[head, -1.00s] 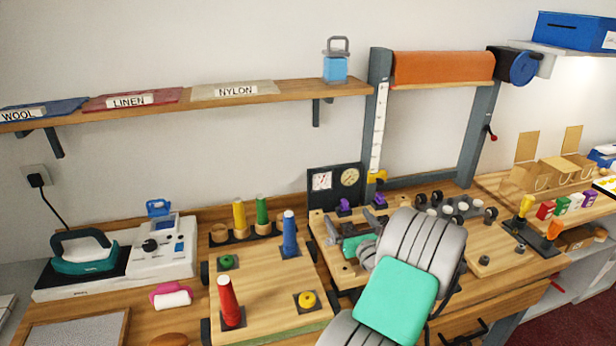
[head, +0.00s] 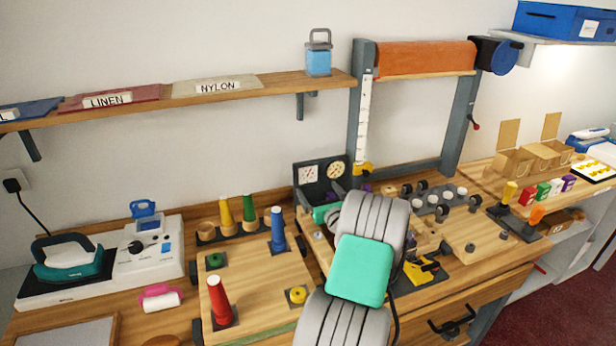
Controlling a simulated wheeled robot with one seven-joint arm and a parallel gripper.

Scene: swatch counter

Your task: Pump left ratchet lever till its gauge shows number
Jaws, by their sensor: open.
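A dark gauge panel (head: 321,182) stands at the back of the wooden board. It has a white-faced left gauge (head: 309,174) and a cream-faced right gauge (head: 335,171); their readings are too small to tell. My gripper (head: 322,195) is open just in front of the panel, at its lower edge. A small purple part (head: 367,188), probably the right lever's handle, shows right of my gripper. The left ratchet lever is hidden behind my gripper and wrist, so I cannot tell whether the fingers touch it or surround it.
My arm covers the board's middle. A red peg (head: 220,300), a blue peg (head: 278,229) and other colored pegs stand on a board to the left. A yellow clamp-like tool (head: 421,270) lies right of my arm. A dark upright frame (head: 359,105) rises behind.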

